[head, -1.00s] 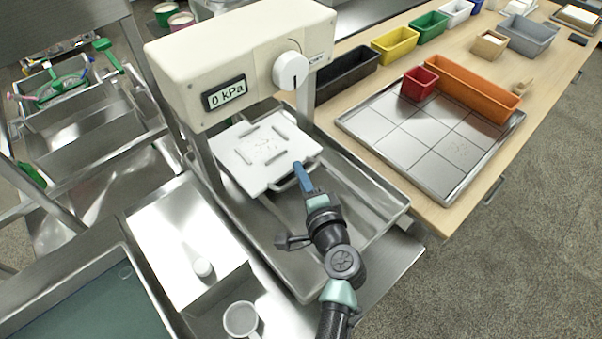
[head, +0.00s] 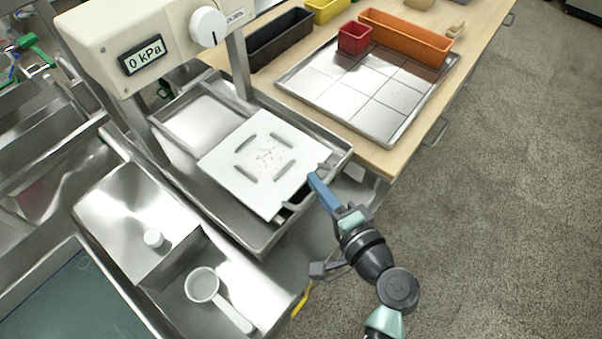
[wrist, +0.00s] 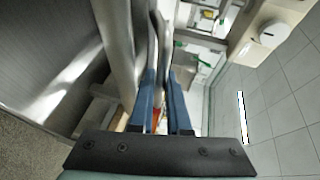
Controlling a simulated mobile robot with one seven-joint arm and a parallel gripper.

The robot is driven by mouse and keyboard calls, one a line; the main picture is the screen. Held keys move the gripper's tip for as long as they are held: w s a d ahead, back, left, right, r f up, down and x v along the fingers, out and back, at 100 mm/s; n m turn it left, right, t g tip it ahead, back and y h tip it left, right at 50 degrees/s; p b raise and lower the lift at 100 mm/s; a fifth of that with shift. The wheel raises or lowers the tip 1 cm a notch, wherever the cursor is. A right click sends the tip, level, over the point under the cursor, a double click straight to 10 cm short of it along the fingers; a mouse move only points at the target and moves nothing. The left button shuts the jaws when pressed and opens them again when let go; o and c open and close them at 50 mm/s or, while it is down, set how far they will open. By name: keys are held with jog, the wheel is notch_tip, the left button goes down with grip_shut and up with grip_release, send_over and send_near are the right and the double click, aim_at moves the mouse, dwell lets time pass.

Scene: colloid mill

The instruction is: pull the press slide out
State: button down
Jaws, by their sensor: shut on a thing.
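The press slide (head: 250,182) is a white square plate with several raised bars and small specks in its middle. In the head view it lies in front of the press (head: 150,38), over the steel tray (head: 258,238), toward the tray's front right edge. Its dark handle is at its front right edge, partly hidden by my fingers. My gripper (head: 314,182) has blue fingers shut on that handle. In the wrist view my gripper (wrist: 160,92) has its two fingers on either side of a thin metal bar. The press display reads 0 kPa.
A steel tray with square tiles (head: 375,92) lies on the wooden table, with a red bin (head: 354,38) and an orange bin (head: 405,38). Open floor is on the right.

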jog(key=shift+s+d+f, duration=0.1)
jog(key=shift+d+f, duration=0.05)
jog(key=shift+d, duration=0.05)
jog(key=c, duration=0.9)
grip_release()
jog(key=shift+s+d, duration=0.1)
